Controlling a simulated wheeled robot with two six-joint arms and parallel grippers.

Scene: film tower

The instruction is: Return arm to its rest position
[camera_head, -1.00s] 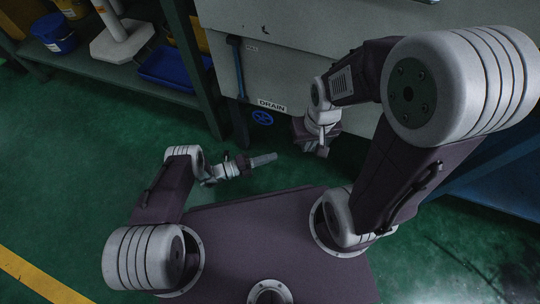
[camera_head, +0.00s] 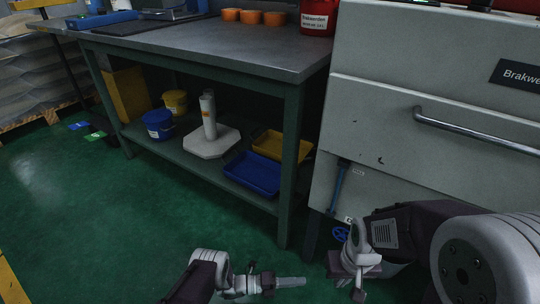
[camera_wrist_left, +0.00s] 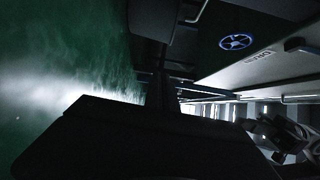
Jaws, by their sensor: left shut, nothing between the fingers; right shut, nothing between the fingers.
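My left gripper (camera_head: 291,282) is low in the head view, with its shut fingers pointing right over the green floor. It is empty. My right gripper (camera_head: 353,280) hangs below its bent arm at the lower right, in front of the grey cabinet. It is shut and empty, and its fingers are partly hard to make out. The two grippers are apart and touch nothing that I can see. In the left wrist view a large dark shape fills the lower middle, and the left fingers cannot be told apart there.
A green workbench (camera_head: 292,75) with a lower shelf stands ahead. A grey cabinet (camera_head: 420,85) with a bar handle stands at the right. A blue valve wheel (camera_head: 340,234) sits low by it and also shows in the left wrist view (camera_wrist_left: 237,41).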

